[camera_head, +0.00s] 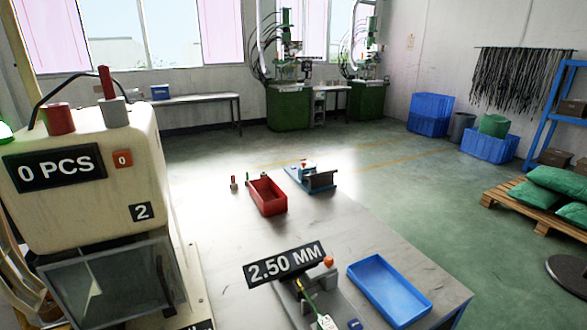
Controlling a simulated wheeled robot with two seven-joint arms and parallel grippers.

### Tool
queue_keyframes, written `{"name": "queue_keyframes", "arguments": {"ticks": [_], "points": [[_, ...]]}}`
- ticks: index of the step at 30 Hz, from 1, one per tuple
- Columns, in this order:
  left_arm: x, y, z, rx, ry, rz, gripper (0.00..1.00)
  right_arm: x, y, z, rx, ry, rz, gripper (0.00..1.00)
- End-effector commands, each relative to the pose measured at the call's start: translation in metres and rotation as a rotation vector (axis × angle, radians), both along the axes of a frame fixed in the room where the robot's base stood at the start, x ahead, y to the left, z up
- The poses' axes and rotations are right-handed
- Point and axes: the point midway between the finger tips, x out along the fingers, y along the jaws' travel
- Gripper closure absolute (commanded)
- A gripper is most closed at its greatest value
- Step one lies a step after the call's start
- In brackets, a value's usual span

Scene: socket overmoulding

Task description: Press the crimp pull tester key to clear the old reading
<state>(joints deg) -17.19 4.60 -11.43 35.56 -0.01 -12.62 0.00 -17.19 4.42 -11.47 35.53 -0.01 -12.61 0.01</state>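No crimp pull tester is clearly labelled here, so I cannot tell which device it is. A small blue bench device (310,178) with a grey part and a small orange-red spot on top stands at the far end of the table. Nearer, a device has a black display (285,265) reading "2.50 MM", with an orange knob or key (328,261) at its right. Neither of my grippers is in view.
A red bin (267,196) and a blue tray (389,290) sit on the grey table (335,225). Bare tabletop lies between bin and blue tray. A pallet with green sacks (545,195) is at right.

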Motion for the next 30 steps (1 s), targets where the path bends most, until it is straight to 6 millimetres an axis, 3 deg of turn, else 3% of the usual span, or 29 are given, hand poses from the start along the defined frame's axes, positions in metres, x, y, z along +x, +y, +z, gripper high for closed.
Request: {"name": "queue_keyframes", "arguments": {"ticks": [1, 7, 30], "points": [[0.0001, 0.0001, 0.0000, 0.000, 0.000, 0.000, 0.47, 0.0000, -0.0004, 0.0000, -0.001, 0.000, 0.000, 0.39], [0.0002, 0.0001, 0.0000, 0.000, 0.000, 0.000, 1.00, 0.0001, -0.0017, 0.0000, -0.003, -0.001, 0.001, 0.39], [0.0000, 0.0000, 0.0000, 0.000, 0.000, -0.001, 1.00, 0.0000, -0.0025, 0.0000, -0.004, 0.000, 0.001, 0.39]]}}
